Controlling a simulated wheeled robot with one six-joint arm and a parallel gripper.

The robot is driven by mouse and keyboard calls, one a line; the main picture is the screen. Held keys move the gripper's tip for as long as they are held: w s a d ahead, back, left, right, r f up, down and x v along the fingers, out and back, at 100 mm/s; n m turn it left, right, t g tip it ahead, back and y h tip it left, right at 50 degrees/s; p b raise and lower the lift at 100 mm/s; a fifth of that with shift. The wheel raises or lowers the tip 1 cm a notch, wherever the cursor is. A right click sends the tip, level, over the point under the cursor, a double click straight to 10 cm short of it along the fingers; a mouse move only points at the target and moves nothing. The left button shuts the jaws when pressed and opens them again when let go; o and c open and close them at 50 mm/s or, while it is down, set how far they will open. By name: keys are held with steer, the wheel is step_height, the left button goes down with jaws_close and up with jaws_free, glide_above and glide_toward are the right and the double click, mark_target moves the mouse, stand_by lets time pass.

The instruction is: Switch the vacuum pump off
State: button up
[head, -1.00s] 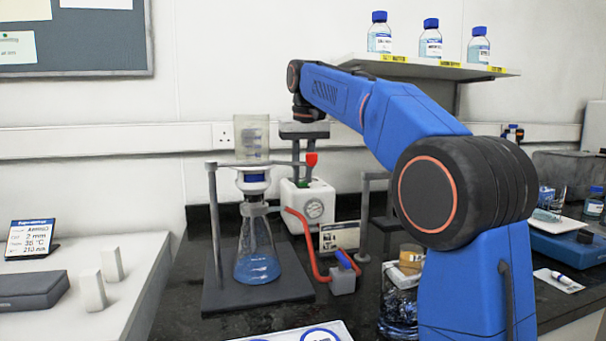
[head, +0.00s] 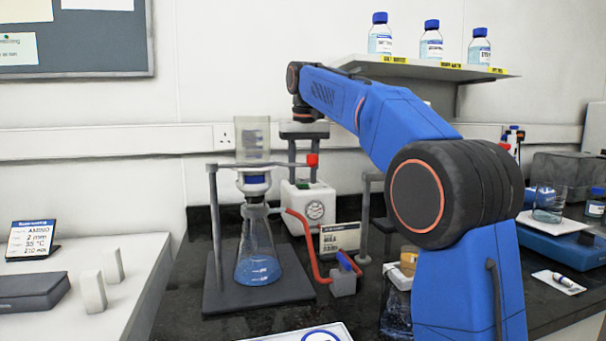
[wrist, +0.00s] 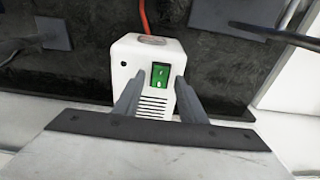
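The vacuum pump (head: 298,218) is a white box with a round gauge, standing at the back of the bench behind the flask. In the wrist view, its white casing (wrist: 127,71) has a green rocker switch (wrist: 160,76) on top. Which side of the rocker is pressed is too small to tell. My gripper (head: 303,181) is above the pump with its fingers pointing down. In the wrist view, the gripper (wrist: 157,84) has its two fingers apart, one either side of the switch, with nothing between them. I cannot tell whether the fingertips touch the casing.
A filter flask (head: 258,262) with blue liquid stands on a dark stand base (head: 215,295) in front of the pump. A sign card (head: 340,239) stands right of the pump.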

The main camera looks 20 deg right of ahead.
steer(key=shift+s, duration=0.1)
steer(key=shift+s+f+t, duration=0.1)
steer(key=shift+s+t, duration=0.15)
steer(key=shift+t, duration=0.5)
steer(key=shift+s+t, duration=0.25)
steer(key=shift+t, duration=0.5)
